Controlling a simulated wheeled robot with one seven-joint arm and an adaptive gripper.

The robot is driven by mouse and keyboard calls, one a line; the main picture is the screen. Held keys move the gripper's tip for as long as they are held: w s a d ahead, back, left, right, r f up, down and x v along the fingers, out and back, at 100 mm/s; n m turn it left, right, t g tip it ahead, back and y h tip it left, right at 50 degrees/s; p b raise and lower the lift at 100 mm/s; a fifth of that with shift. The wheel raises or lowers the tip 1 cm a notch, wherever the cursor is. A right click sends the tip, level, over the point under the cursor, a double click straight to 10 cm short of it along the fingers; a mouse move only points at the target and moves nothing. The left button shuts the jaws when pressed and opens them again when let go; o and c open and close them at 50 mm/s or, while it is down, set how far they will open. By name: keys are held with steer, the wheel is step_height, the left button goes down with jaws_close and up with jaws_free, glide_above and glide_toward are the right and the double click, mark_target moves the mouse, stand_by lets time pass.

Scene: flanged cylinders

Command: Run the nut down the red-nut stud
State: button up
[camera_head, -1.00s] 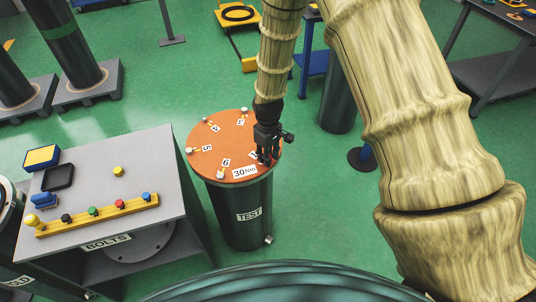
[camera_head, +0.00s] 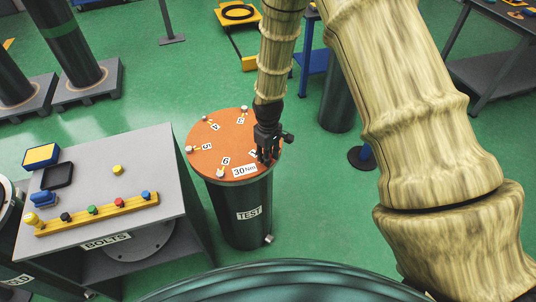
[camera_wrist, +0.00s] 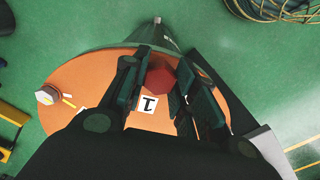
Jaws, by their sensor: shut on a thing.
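The red nut (camera_wrist: 160,78) sits between my gripper's fingers in the wrist view, beside the label "1" on the orange flange. My gripper (camera_head: 268,158) points down at the right edge of the orange flange (camera_head: 208,138) of the TEST cylinder. In the wrist view my gripper (camera_wrist: 163,74) has one finger on each side of the nut and is shut on it. The stud under the nut is hidden, so I cannot tell how far down the nut is. In the head view the fingers hide the nut.
Other numbered studs ring the flange, including a pale one (camera_wrist: 48,95) at the left of the wrist view. The grey BOLTS table (camera_head: 150,190) stands left of the cylinder, with a yellow rack (camera_head: 100,215) of coloured nuts.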

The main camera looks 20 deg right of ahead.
steer(key=shift+f, duration=0.7)
stand_by(0.4)
steer(key=o, duration=1.1)
steer(key=shift+r+p, duration=2.05)
steer(key=shift+r, duration=1.5)
steer(key=s+d+f+m, duration=0.1)
steer(key=s+f+m, duration=0.2)
steer(key=s+f, duration=1.1)
steer(key=s+d+f+m, duration=0.1)
steer(key=s+m, duration=0.1)
steer(key=s, duration=0.9)
steer(key=s+d+f+m, duration=0.1)
steer(key=s+f+m, duration=0.1)
steer(key=s, duration=1)
step_height(320, 180, down, 6)
steer(key=b, duration=0.7)
steer(key=shift+w+d, duration=0.15)
steer(key=shift+w, duration=0.25)
